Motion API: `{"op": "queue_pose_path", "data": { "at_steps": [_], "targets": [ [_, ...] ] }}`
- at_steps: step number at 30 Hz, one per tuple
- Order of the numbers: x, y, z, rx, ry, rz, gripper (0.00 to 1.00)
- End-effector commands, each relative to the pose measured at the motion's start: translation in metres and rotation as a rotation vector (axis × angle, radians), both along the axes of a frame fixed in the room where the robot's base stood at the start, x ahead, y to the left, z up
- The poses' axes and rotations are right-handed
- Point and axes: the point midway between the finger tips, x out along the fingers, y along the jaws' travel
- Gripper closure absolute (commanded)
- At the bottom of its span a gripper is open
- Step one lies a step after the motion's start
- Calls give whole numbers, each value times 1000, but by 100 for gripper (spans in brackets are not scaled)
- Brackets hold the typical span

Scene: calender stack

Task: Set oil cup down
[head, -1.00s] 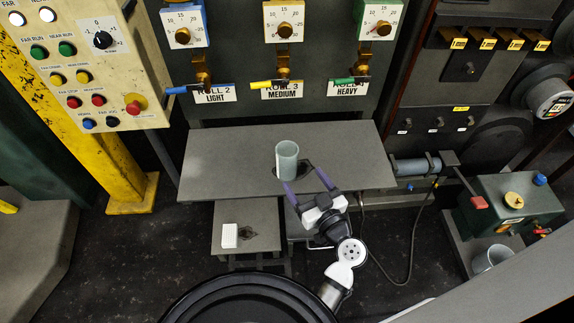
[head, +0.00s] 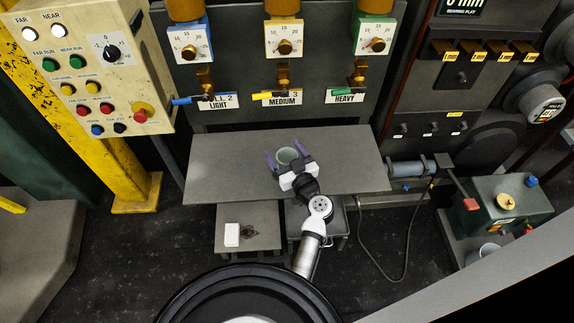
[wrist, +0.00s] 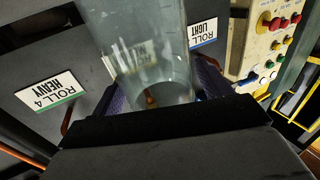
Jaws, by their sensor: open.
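The oil cup (head: 287,155) is a clear grey-green cup standing on the grey shelf (head: 225,172) below the three dispensers. In the head view my gripper (head: 288,162) has its two purple fingers open, one on each side of the cup. My gripper's white body hides the cup's lower part. In the wrist view the cup (wrist: 145,50) fills the middle between the fingers and looks upright. Whether either finger touches it cannot be told.
Blue, yellow and green valve levers (head: 262,97) hang above the back of the shelf. A second cup (head: 488,252) stands by the green box at the right. A white block (head: 232,234) lies on a lower plate. The shelf is bare left and right of the cup.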

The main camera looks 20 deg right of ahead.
Motion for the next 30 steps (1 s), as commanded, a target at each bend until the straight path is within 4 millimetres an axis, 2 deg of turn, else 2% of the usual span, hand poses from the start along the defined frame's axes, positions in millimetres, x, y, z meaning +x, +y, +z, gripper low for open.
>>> {"op": "queue_pose_path", "data": {
  "at_steps": [8, 23, 30],
  "targets": [
    [4, 0, -1, 0, 0, -1, 23],
    [3, 0, 0, 0, 0, -1, 87],
    [3, 0, 2, -1, -1, -1, 87]
  ]
}}
